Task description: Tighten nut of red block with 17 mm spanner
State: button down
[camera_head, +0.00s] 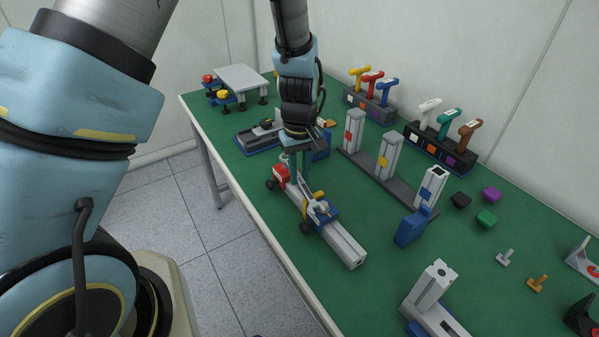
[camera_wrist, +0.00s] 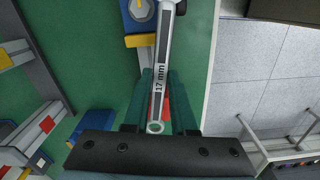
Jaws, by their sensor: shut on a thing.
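My gripper (camera_head: 299,176) is shut on a silver spanner (camera_wrist: 162,62) marked "17 mm". In the wrist view, the spanner runs lengthwise between the dark green fingers, with its small ring end near the palm and its other end cut off at the top edge. The red block (camera_head: 281,173) sits on the left end of a grey profile (camera_head: 344,243) in the head view, beside my fingers. In the wrist view, only a strip of red (camera_wrist: 167,100) shows behind the spanner. Its nut is hidden, so I cannot tell whether the spanner touches it.
A blue block (camera_head: 323,213) with a metal nut and a yellow block (camera_head: 319,196) sit further along the profile. Uprights with coloured squares stand on a dark base (camera_head: 365,170) to the right. Coloured-handled tools fill racks (camera_head: 440,150) at the back.

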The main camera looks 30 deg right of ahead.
jog(key=shift+f+b, duration=0.7)
jog(key=shift+f, duration=0.4)
dwell(0.6)
jog(key=shift+d, duration=0.1)
jog(key=shift+d, duration=0.1)
jog(key=shift+r, duration=0.1)
dwell(0.3)
jog(key=shift+r+p, duration=1.95)
jog(key=shift+r, duration=0.3)
